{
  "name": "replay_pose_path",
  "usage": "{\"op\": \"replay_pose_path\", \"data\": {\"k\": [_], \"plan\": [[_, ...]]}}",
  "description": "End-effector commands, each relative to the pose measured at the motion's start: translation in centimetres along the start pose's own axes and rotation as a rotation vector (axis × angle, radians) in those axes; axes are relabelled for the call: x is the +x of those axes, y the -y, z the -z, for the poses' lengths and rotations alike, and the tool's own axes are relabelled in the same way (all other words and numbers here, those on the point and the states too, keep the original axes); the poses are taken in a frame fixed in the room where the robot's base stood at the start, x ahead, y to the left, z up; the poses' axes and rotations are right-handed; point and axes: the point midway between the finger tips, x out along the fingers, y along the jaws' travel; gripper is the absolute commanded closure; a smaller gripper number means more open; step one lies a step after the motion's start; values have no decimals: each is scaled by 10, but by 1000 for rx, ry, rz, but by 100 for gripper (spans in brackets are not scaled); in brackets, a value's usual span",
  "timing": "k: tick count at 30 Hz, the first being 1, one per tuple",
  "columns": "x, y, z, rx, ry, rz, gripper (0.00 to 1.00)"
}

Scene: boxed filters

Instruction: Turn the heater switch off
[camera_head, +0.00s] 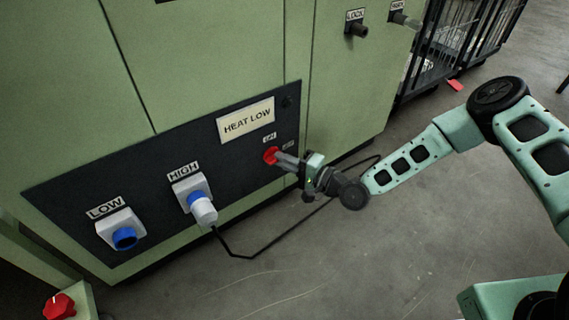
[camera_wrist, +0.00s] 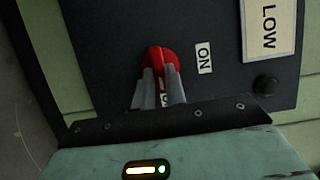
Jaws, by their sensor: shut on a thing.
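The red heater switch (camera_head: 271,155) sits on the dark panel below the "HEAT LOW" sign (camera_head: 246,121). In the wrist view the switch (camera_wrist: 158,55) is a round red knob with a raised ridge. My gripper (camera_head: 288,162) reaches it from the right, and its two grey fingers (camera_wrist: 160,80) are closed on the ridge. The "ON" label (camera_wrist: 204,58) is to the right of the knob in the wrist view. A second label is mostly hidden between the fingers. The ridge's exact setting is hard to tell.
A blue "LOW" socket (camera_head: 124,238) is empty. A white plug (camera_head: 203,210) sits in the "HIGH" socket, its black cable (camera_head: 270,245) running over the floor. Dark knobs (camera_head: 356,29) are at the upper right. A red knob (camera_head: 59,306) is at bottom left. Wire carts stand behind.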

Motion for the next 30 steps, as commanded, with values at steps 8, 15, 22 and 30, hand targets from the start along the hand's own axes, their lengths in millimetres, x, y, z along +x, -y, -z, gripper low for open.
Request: {"op": "replay_pose_path", "data": {"k": [8, 15, 22, 30], "plan": [[0, -1, -1, 30, 1, 9, 100], [0, -1, -1, 30, 1, 9, 100], [0, -1, 0, 29, 0, 10, 65], [0, -1, 0, 28, 0, 10, 65]]}}
